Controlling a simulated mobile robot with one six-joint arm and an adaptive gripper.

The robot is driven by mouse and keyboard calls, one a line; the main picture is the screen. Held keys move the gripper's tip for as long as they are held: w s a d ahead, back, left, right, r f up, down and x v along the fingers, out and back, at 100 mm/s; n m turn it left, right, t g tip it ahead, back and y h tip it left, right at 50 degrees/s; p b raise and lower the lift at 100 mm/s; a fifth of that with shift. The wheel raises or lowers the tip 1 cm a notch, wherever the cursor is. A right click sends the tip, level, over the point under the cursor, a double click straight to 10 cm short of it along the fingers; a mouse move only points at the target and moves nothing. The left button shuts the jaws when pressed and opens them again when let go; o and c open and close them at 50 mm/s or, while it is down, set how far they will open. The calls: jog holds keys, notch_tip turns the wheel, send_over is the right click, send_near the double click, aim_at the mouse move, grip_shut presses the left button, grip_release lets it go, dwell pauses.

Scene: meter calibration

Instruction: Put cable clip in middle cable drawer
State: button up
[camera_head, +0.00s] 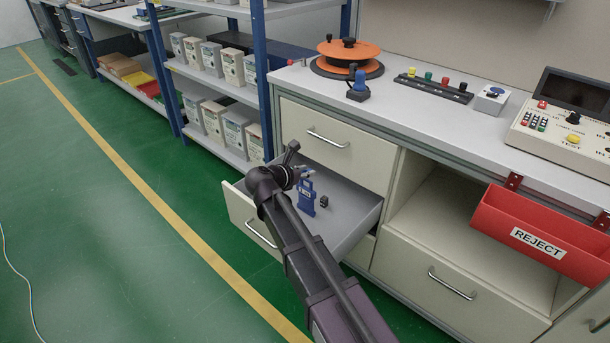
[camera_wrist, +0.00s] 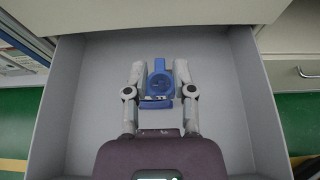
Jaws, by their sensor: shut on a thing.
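The blue cable clip (camera_wrist: 159,82) is between the two fingers of my gripper (camera_wrist: 160,76) in the wrist view. The fingers are shut on its sides. In the head view my gripper (camera_head: 304,176) is over the open middle drawer (camera_head: 345,222), with the blue clip (camera_head: 306,198) at its tip. The drawer is pulled out, and its grey floor is mostly bare. I cannot tell whether the clip touches the floor.
A small dark piece (camera_head: 324,202) shows beside the clip; I cannot tell what it is. A shut drawer (camera_head: 338,143) is above. A red REJECT bin (camera_head: 540,235) hangs at the right. A blue-framed shelf (camera_head: 262,80) stands at the left.

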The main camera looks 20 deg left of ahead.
jog(key=shift+w, duration=0.15)
jog(key=shift+w+a+f+b, duration=0.3)
jog(key=shift+w+f+b, duration=0.2)
jog(key=shift+w, duration=0.1)
jog(key=shift+w+a+f+b, duration=0.25)
jog(key=shift+w+f+b, duration=0.2)
jog(key=shift+w, duration=0.15)
jog(key=shift+f+b, duration=0.75)
jog(key=shift+f, duration=0.2)
jog(key=o, duration=0.7)
jog(key=shift+s, duration=0.1)
